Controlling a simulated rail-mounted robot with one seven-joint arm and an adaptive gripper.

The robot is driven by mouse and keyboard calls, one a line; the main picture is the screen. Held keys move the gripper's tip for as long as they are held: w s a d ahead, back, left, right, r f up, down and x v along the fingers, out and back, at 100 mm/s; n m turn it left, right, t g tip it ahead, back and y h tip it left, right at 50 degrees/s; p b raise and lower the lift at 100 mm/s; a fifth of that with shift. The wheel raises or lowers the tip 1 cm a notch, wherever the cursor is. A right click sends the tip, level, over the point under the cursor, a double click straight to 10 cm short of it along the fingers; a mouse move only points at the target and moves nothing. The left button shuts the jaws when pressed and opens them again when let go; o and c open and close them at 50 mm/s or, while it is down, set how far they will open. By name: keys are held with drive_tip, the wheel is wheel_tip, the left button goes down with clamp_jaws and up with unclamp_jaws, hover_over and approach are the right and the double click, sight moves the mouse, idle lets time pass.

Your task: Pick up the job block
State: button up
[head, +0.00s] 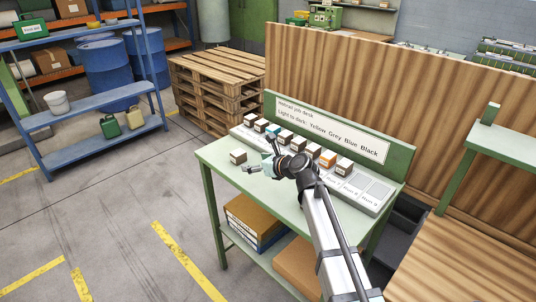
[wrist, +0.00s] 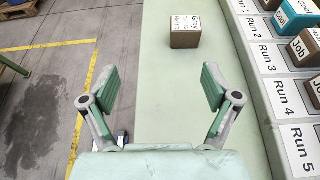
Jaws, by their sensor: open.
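A small brown-sided block (head: 238,156) with a white top stands alone on the green desk (head: 228,178), left of the rack. In the wrist view this block (wrist: 185,30) has a top label that seems to read "Grey"; its smaller print is unclear. At the right edge, one block in the rack (wrist: 303,47) reads "Job", and another (wrist: 315,92), cut off by the frame, seems to as well. My gripper (head: 262,162) is open and empty over the desk. In the wrist view its fingers (wrist: 160,82) are wide apart, and the lone block is beyond them, slightly right of centre.
The rack (wrist: 290,100) has slots marked Run 1 to Run 5 and holds several blocks. A sign board (head: 335,127) stands behind it, reading "Light to dark: Yellow Grey Blue Black". Desk surface around the lone block is clear. The desk's left edge is close to my gripper.

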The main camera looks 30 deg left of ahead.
sight(242, 156)
drive_tip(key=w, duration=0.1)
drive_tip(key=w+d, duration=0.1)
drive_tip(key=f, duration=0.1)
drive_tip(key=shift+w+d+m+t, duration=0.15)
drive_tip(key=shift+w+m+t, duration=0.15)
drive_tip(key=shift+w+t, duration=0.1)
drive_tip(key=p+x, duration=0.2)
drive_tip(key=x, duration=0.9)
drive_tip(key=shift+f+p, duration=0.1)
drive_tip(key=shift+p, duration=0.3)
drive_tip(key=shift+w+a+f, duration=0.1)
drive_tip(key=shift+a+f, duration=0.15)
drive_tip(key=shift+a, duration=0.15)
drive_tip(key=shift+w+a+p, duration=0.2)
drive_tip(key=shift+a+p, duration=0.1)
drive_tip(key=shift+a, duration=0.05)
drive_tip(key=x, duration=0.1)
drive_tip(key=p+x, duration=0.1)
drive_tip(key=x, duration=0.1)
drive_tip(key=p+x, duration=0.1)
drive_tip(key=shift+w+f, duration=0.25)
drive_tip(key=shift+w, duration=0.1)
drive_tip(key=c, duration=1.3)
